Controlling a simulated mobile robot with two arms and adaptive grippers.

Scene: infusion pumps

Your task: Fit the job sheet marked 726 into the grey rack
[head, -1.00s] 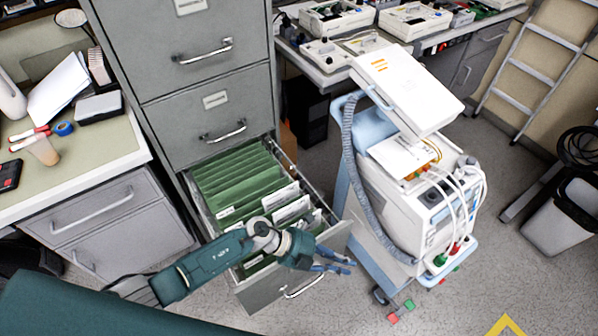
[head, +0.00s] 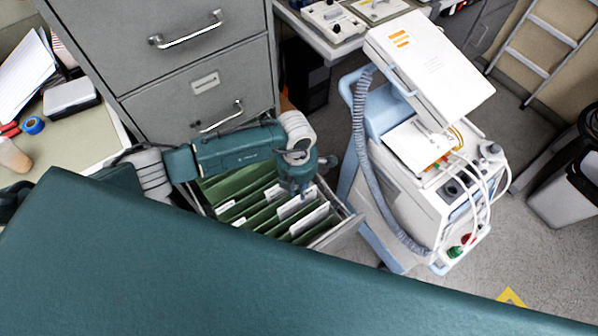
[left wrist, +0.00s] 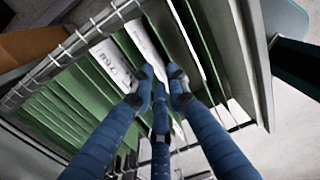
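An open grey drawer (head: 338,232) of the filing cabinet holds green hanging folders (head: 235,182) and several white sheets or labels (head: 310,221). The left wrist view shows the white sheets (left wrist: 112,66) up close, with dark marks too small to read; I cannot tell which is 726. My left gripper (head: 296,190) is over the front half of the drawer, pointing down. In the left wrist view its blue fingertips (left wrist: 162,82) are close together at the sheets' top edges. I cannot tell whether they grip one. I cannot pick out a separate grey rack. My right gripper is out of view.
A white and pale-blue medical cart (head: 400,190) with a hose and cables stands just right of the drawer. A desk (head: 75,130) is at the left. A black-and-grey bin (head: 560,195) is at the far right. Grey floor is free between cart and bin.

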